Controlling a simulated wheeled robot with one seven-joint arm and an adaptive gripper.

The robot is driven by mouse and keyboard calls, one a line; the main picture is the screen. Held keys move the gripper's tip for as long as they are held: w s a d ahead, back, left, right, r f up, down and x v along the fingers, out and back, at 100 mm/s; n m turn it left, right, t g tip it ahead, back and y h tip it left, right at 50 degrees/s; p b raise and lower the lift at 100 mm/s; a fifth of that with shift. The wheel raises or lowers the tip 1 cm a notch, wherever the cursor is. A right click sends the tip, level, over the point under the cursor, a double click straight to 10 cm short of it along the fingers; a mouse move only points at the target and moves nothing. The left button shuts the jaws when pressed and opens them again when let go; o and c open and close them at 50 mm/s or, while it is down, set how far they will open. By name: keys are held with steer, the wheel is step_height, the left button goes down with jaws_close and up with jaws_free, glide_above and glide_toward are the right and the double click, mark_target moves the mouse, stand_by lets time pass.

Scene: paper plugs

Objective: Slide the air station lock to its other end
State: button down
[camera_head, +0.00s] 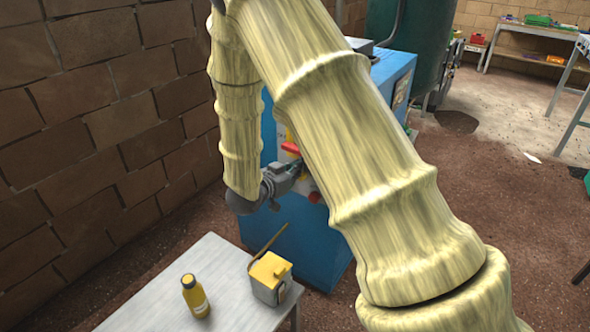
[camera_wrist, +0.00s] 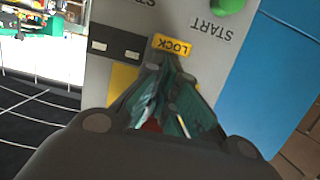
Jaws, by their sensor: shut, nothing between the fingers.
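The blue air station (camera_head: 300,245) stands behind my arm in the head view, partly hidden by it. The wrist view shows its grey panel (camera_wrist: 195,60) upside down, with a yellow LOCK label (camera_wrist: 172,45) and a dark horizontal lock strip (camera_wrist: 117,43) bearing small light marks. The strip's right end is near my fingertips; I cannot tell the slider's exact position. My gripper (camera_wrist: 165,72) is shut and empty, its tips just below the LOCK label in the picture. Contact cannot be told. In the head view my gripper (camera_head: 292,175) is at the panel, beside a red part (camera_head: 290,148).
A green button (camera_wrist: 227,5) marked START is near the label. A small table (camera_head: 215,285) in front holds a yellow bottle (camera_head: 195,296) and a yellow-topped box (camera_head: 270,278). A brick wall (camera_head: 100,120) stands at left; open floor (camera_head: 500,200) lies at right.

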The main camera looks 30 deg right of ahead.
steer(key=shift+s+a+f, duration=0.1)
steer(key=shift+f, duration=0.1)
steer(key=p+v, duration=0.4)
steer(key=v, duration=0.6)
steer(key=shift+r, duration=0.1)
